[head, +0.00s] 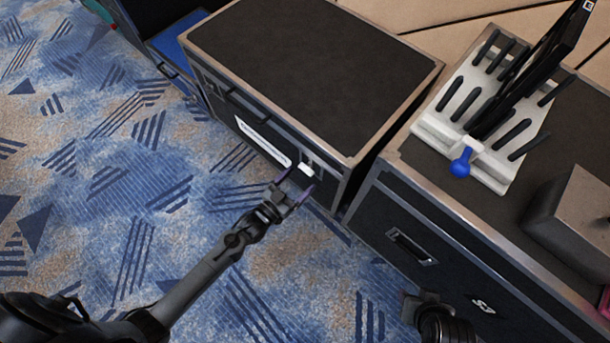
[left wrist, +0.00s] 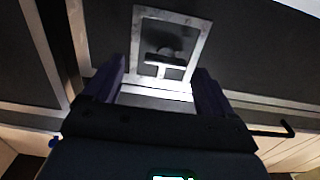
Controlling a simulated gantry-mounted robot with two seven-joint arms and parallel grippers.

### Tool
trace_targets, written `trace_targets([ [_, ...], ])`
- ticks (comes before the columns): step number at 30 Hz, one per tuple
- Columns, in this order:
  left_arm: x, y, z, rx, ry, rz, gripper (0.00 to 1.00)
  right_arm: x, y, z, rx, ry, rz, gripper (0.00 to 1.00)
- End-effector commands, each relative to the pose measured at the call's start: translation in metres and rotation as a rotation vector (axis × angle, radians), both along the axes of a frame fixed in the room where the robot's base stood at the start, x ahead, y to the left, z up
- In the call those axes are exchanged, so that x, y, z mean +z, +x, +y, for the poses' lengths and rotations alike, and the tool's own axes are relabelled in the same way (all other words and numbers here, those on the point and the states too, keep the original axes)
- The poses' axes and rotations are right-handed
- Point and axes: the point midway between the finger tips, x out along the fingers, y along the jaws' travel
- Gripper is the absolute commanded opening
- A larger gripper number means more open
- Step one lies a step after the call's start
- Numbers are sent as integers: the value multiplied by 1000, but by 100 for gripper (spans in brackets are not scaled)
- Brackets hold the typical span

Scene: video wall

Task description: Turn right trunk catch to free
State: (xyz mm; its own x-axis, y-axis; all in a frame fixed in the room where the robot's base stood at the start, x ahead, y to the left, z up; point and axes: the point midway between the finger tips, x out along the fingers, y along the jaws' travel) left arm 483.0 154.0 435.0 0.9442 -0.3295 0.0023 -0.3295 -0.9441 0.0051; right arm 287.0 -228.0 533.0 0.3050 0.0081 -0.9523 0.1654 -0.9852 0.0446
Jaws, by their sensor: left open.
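The black trunk (head: 290,60) stands on the carpet with a dark lid and metal edging. Its right catch (head: 306,167) is on the front face near the right corner. In the left wrist view the catch (left wrist: 165,62) is a small T-shaped metal piece in a square silver recessed plate (left wrist: 198,45). My left gripper (head: 297,182) is open and empty, its purple-tinted fingers pointing at the catch. In the left wrist view the gripper (left wrist: 160,68) has one finger on either side of the plate's lower part; contact cannot be told. My right gripper (head: 418,300) is low, partly visible.
A white label strip (head: 263,140) is left of the catch. A second black case (head: 400,240) stands close on the right, holding a white rack (head: 430,120) of black devices, a blue knob (head: 461,162) and a grey box (head: 575,215). Patterned carpet in front is free.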

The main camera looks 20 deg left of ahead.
Motion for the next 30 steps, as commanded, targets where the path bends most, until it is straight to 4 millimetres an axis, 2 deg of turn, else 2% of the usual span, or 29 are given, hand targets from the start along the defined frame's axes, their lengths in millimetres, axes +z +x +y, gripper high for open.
trace_targets([
  [3, -2, 16, -5, 1, 0, -2, 85, -11, 0, -1, 4, -4, 1, 43],
  [9, -1, 31, -10, 0, 1, 0, 85, -17, 0, 3, 3, 4, 1, 43],
  [20, 0, 34, -11, 0, 1, 1, 85, -18, 0, 2, 1, 6, 0, 43],
  [23, 0, 34, -11, 1, 1, 1, 73, -18, 0, 3, -1, 8, -1, 43],
  [30, 0, 34, -11, 1, 1, 1, 36, -17, 0, 4, -4, 13, -1, 43],
])
